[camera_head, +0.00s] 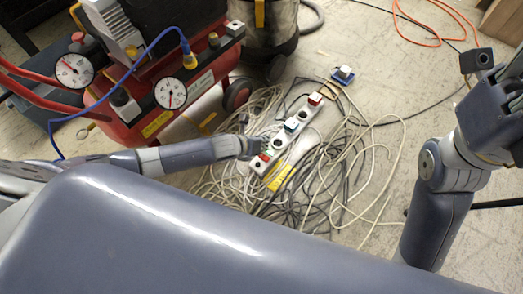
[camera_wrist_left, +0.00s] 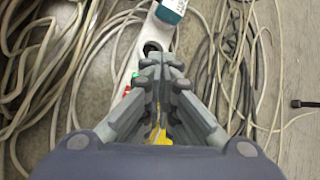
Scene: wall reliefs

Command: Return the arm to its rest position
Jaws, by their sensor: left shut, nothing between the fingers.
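My left arm (camera_head: 190,153) reaches in from the left in the head view, with its gripper (camera_head: 264,143) over the near part of a white power strip. In the left wrist view the left gripper (camera_wrist_left: 162,65) is shut, its fingers together and nothing held between them. Behind the fingers there I see the power strip (camera_wrist_left: 124,65) and a teal-and-white plug (camera_wrist_left: 172,8). My right arm (camera_head: 437,195) is bent at the right edge of the head view; its gripper fingers are not visible.
The power strip (camera_head: 316,108) carries several plugs and lies among tangled cables (camera_head: 357,165) on the floor. A red air compressor (camera_head: 130,120) with gauges stands at the left. A dark cylindrical canister (camera_head: 272,30) is behind it. Pale floor (camera_head: 400,75) is fairly open toward the upper right.

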